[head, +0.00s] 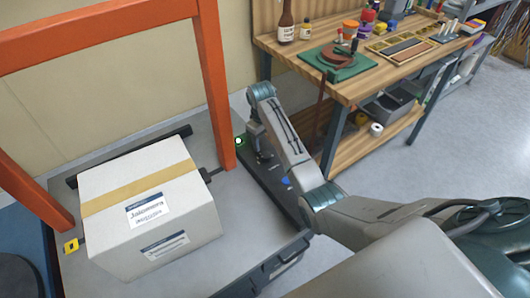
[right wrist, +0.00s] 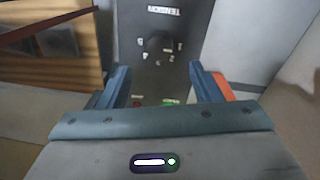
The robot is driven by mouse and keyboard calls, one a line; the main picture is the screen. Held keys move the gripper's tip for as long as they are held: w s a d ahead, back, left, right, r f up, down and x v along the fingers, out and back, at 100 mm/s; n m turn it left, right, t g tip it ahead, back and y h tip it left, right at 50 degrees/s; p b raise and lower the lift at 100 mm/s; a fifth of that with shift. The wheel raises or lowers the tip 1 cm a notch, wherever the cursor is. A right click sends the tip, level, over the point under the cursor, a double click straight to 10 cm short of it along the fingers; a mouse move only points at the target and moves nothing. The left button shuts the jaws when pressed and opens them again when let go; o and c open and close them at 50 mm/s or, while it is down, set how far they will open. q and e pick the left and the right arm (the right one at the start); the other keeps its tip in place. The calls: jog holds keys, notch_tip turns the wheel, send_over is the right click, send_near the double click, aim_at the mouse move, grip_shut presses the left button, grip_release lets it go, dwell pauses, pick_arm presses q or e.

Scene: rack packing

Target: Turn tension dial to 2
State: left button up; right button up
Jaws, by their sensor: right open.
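The tension dial (right wrist: 157,45) is a dark round knob on a dark grey panel (right wrist: 188,18) in the right wrist view. Small pale marks surround it, and a pale label sits above it. Which mark the dial points to is too blurred to tell. My right gripper (right wrist: 158,82) is open, its two blue-grey fingers apart below the dial in that view, with nothing between the tips. In the head view my right gripper (head: 257,150) is over the dark control panel (head: 266,186) beside the orange frame, and I cannot make out the dial there. My left gripper is out of view.
An orange arch (head: 212,85) stands left of my right gripper. A taped white carton (head: 110,212) sits on the grey machine top under it. A wooden workbench (head: 300,68) with bottles and tools stands behind. Grey floor on the right is clear.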

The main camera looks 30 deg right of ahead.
aim_at(265, 154)
notch_tip(265, 154, down, 6)
jog(key=shift+d+f, duration=0.1)
jog(key=shift+d, duration=0.05)
jog(key=shift+w+f, duration=0.1)
jog(key=shift+f, duration=0.6)
jog(key=shift+c, duration=0.6)
jog(key=shift+d, duration=0.1)
jog(key=c, duration=0.9)
jog(key=shift+o, duration=0.2)
jog(key=shift+r+m+p, duration=0.25)
jog(key=shift+m+p, duration=0.65)
jog(key=shift+p, duration=0.45)
jog(key=shift+m+p, duration=0.7)
jog(key=shift+m, duration=0.1)
jog(key=shift+m+p, duration=0.55)
jog(key=shift+m, duration=0.25)
jog(key=shift+f+m, duration=0.1)
jog(key=shift+m, duration=0.3)
jog(key=shift+w+m+p, duration=0.1)
jog(key=shift+m+p, duration=0.55)
jog(key=shift+m, duration=0.35)
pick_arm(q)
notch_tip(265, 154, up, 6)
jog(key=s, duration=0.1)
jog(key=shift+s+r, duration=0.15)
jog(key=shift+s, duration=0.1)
pick_arm(e)
jog(key=shift+f+m+g, duration=0.1)
jog(key=shift+m+g, duration=0.2)
jog(key=shift+m, duration=0.2)
